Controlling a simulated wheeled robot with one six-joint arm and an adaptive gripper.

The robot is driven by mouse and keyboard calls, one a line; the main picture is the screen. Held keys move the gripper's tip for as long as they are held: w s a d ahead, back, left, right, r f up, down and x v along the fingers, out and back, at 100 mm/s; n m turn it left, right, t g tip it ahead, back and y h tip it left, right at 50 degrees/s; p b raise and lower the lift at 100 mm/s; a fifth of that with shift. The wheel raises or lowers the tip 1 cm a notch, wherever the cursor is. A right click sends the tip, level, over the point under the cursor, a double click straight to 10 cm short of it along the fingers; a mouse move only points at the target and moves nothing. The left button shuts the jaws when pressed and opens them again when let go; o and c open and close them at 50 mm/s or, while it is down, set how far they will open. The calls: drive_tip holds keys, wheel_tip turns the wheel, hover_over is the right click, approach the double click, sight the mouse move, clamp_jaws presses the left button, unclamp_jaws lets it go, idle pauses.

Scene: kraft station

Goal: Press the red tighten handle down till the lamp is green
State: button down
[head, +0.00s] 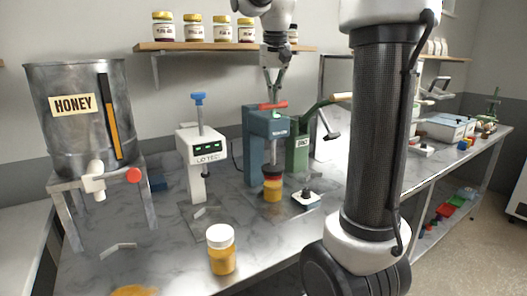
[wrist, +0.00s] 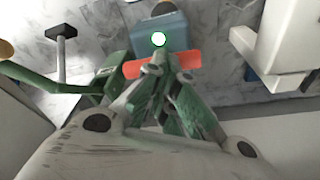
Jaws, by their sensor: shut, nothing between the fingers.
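The red tighten handle (head: 273,105) lies across the top of the blue capping machine (head: 255,130). In the wrist view the red handle (wrist: 188,60) shows on both sides of my fingers. My gripper (head: 273,98) is shut and empty, pointing down with its fingertips at the handle; they seem to touch it. The fingertips (wrist: 158,62) cover the handle's middle in the wrist view. A honey jar (head: 272,188) with a dark red lid stands under the machine's head.
A white device with a blue knob (head: 200,145) stands left of the machine. A green press with a long lever (head: 299,148) stands close on its right. A shelf (head: 215,46) with jars is behind. A white-lidded jar (head: 221,250) stands at the front.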

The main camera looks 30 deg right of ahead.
wheel_tip(320, 180, up, 12)
idle(0.8)
idle(0.3)
